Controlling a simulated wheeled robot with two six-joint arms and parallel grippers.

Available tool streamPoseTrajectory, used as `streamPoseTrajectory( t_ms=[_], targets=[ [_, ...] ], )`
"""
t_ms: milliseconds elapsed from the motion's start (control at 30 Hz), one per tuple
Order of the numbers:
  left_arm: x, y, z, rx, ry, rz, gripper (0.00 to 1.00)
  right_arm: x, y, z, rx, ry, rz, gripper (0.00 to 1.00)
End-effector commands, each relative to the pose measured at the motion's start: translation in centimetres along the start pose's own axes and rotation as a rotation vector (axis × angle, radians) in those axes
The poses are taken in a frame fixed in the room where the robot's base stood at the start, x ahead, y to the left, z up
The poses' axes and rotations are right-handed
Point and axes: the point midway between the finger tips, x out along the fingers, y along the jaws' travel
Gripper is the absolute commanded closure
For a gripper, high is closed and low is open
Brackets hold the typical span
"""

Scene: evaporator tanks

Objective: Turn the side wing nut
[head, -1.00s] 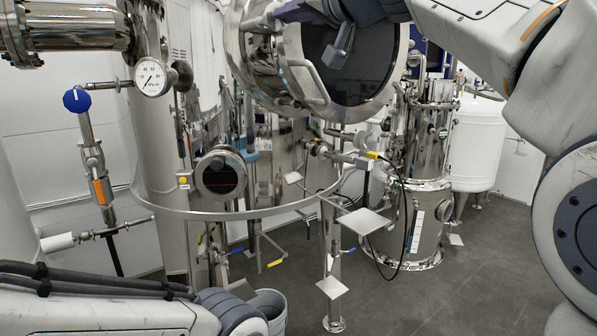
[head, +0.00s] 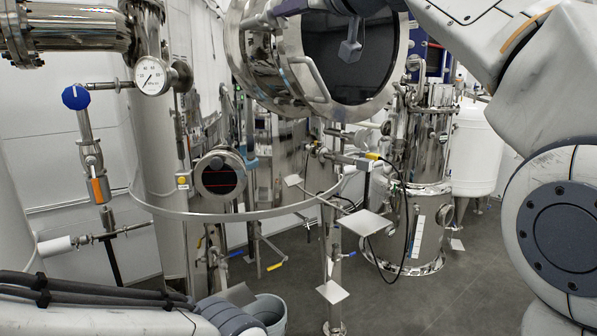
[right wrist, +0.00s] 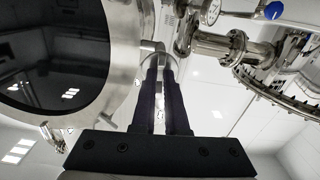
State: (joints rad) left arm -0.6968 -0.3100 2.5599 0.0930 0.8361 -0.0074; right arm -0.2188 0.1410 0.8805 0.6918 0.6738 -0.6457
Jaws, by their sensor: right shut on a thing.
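The side wing nut (right wrist: 150,46) is a small metal piece on the rim of the round dark-windowed tank door (right wrist: 52,50). In the right wrist view my right gripper (right wrist: 160,62) has both black fingers close together on it, covering most of its shape. In the head view the right gripper (head: 276,12) reaches in along the top edge to the left side of the door (head: 350,60), where the nut is too small and covered to make out. My left arm lies low at the left in the head view, and its gripper does not show.
A curved metal rail (head: 235,214) runs in front of the tank. A pressure gauge (head: 151,76) and a blue-knobbed valve pipe (head: 91,150) stand at the left. Flat plates (head: 364,223) stick out below the door. Open floor (head: 460,290) lies at the lower right.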

Motion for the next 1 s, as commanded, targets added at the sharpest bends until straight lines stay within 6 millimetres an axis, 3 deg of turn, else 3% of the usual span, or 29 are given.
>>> streamPoseTrajectory(
  t_ms=[100, 333, 533, 800, 1000],
  targets=[
    [0.5, 0.0, 0.0, 0.000, 0.000, 0.000, 0.54, -0.1, -0.1, 0.0, -0.082, 0.004, -0.001, 1.00],
    [0.5, 0.0, 0.0, 0.000, 0.000, 0.000, 0.54, 0.0, -0.1, -0.1, -0.089, 0.003, -0.001, 1.00],
    [1.2, -0.1, 0.1, 0.000, 0.000, 0.000, 0.54, -0.1, -0.1, 0.0, -0.260, 0.005, 0.000, 1.00],
    [1.2, -0.1, 0.1, 0.000, 0.000, 0.000, 0.54, -0.1, -0.1, 0.0, -0.280, 0.003, -0.001, 1.00],
    [1.8, -0.1, 0.1, 0.000, 0.000, 0.000, 0.54, -0.1, -0.1, 0.0, -0.448, 0.004, 0.000, 1.00]
  ],
)
